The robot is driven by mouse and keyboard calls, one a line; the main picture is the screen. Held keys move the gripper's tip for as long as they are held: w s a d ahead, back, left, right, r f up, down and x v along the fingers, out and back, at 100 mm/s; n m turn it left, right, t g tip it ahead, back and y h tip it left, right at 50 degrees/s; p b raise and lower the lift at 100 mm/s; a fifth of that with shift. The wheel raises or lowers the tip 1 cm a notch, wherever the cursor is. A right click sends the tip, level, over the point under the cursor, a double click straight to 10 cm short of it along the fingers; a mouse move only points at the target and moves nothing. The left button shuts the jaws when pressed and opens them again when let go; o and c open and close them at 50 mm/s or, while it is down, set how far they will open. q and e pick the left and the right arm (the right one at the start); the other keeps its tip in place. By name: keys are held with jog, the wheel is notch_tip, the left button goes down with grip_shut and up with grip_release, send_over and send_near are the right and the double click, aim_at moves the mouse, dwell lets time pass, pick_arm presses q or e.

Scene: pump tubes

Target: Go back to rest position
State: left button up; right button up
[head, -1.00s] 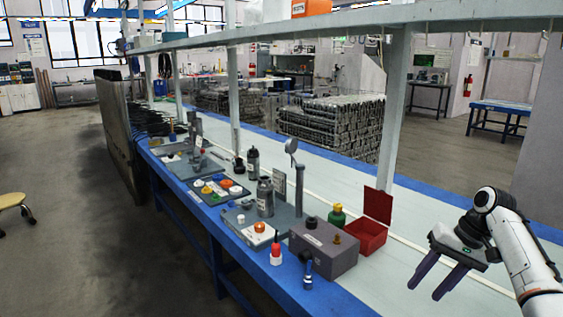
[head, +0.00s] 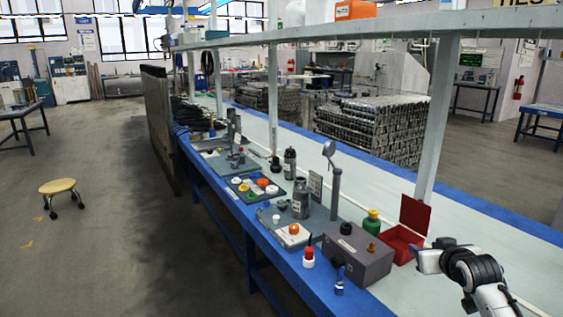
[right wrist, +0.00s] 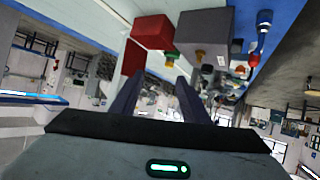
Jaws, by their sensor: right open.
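My right gripper (head: 428,262) is at the right of the head view, beside the open red box (head: 402,243). Its fingers are hard to make out there. In the right wrist view the two dark fingers of the gripper (right wrist: 156,88) are apart with nothing between them. That view is tilted and shows the red box (right wrist: 150,32) and the grey box (right wrist: 205,37) beyond the fingers. My left gripper is in neither view.
The long bench carries a grey box (head: 358,262), a green bottle (head: 371,222), a red-capped bottle (head: 308,257) and several trays. An upright post (head: 437,125) and overhead shelf stand behind. Open floor with a stool (head: 58,187) lies at left.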

notch_tip(320, 180, up, 7)
jog(key=w+n+t, duration=0.2)
jog(key=t, duration=0.1)
jog(key=s+a+f+g, duration=0.1)
jog(key=s+a+f, duration=0.2)
jog(key=s+f, duration=0.2)
jog(key=s+a+f+y, duration=0.1)
jog(key=s+a+f, duration=0.3)
jog(key=f, duration=0.5)
jog(key=s+a+f+n+g+y, duration=0.1)
jog(key=s+a+f, duration=0.2)
jog(key=s+f, duration=0.3)
jog(key=shift+s+a+f+g, duration=0.15)
jog(key=shift+a+f+g, duration=0.15)
jog(key=shift+a+f, duration=0.15)
jog(key=s+a+f+g, duration=0.1)
jog(key=s+a+f, duration=0.2)
jog(key=s, duration=0.6)
jog(key=s+a+f+g+y, duration=0.1)
jog(key=s+a+f, duration=0.3)
jog(key=s, duration=0.6)
jog(key=s+a+f+g+y, duration=0.1)
jog(key=s+a+f+g, duration=0.1)
jog(key=s, duration=0.7)
jog(key=shift+s+a+f+m, duration=0.15)
jog(key=shift+a+f+m, duration=0.25)
jog(key=shift+a+f, duration=0.55)
